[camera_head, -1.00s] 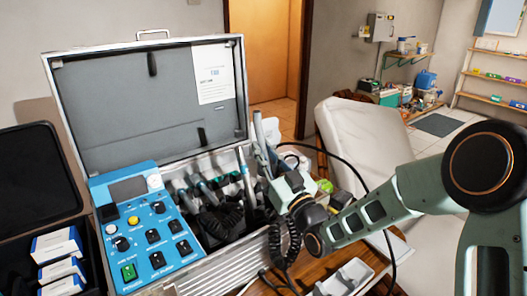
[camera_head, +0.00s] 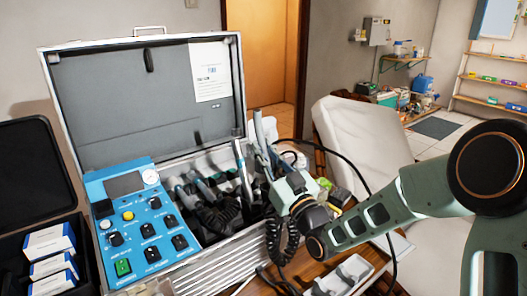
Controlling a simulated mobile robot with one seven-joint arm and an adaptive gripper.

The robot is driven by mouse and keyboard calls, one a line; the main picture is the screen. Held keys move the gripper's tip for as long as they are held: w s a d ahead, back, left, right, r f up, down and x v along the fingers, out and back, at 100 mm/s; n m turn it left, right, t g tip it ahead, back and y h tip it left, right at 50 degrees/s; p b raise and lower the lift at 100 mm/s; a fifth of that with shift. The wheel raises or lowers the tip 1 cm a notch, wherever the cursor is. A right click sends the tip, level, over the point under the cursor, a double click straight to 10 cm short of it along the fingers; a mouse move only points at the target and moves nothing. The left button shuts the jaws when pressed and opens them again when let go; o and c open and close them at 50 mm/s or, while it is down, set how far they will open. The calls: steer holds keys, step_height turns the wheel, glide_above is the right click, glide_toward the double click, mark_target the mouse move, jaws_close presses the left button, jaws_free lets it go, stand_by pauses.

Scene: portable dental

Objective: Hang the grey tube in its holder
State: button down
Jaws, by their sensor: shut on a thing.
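The grey tube (camera_head: 260,130) stands nearly upright at the right edge of the open case, tilted slightly. My gripper (camera_head: 268,166) is shut on its lower part; the fingertips are small and partly hidden by the tube and my wrist. A coiled black cord (camera_head: 275,243) hangs below my gripper. Inside the case, several handpieces (camera_head: 205,187) lie in a row of holders with black coiled cords. Another slim grey tube (camera_head: 243,168) stands in the row, just left of my gripper. I cannot tell which holder is free.
The silver case (camera_head: 225,268) has its lid (camera_head: 150,110) raised behind the row. A blue control panel (camera_head: 145,225) fills its left part. A white tray (camera_head: 343,277) lies on the wooden table at front right. A black cable (camera_head: 372,187) arcs past my arm. A pale chair (camera_head: 360,135) stands behind.

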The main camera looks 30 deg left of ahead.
step_height(320, 180, down, 3)
steer(key=shift+d+f, duration=0.15)
steer(key=shift+f, duration=0.05)
steer(key=shift+f+b, duration=0.35)
steer(key=shift+b, duration=0.05)
steer(key=shift+w+a+r, duration=0.2)
steer(key=shift+w+a, duration=0.05)
steer(key=shift+a, duration=0.1)
steer(key=shift+d+f, duration=0.1)
steer(key=shift+s+d+f+b, duration=0.1)
steer(key=shift+d+f+b, duration=0.05)
steer(key=shift+f+b, duration=0.85)
steer(key=shift+r, duration=0.15)
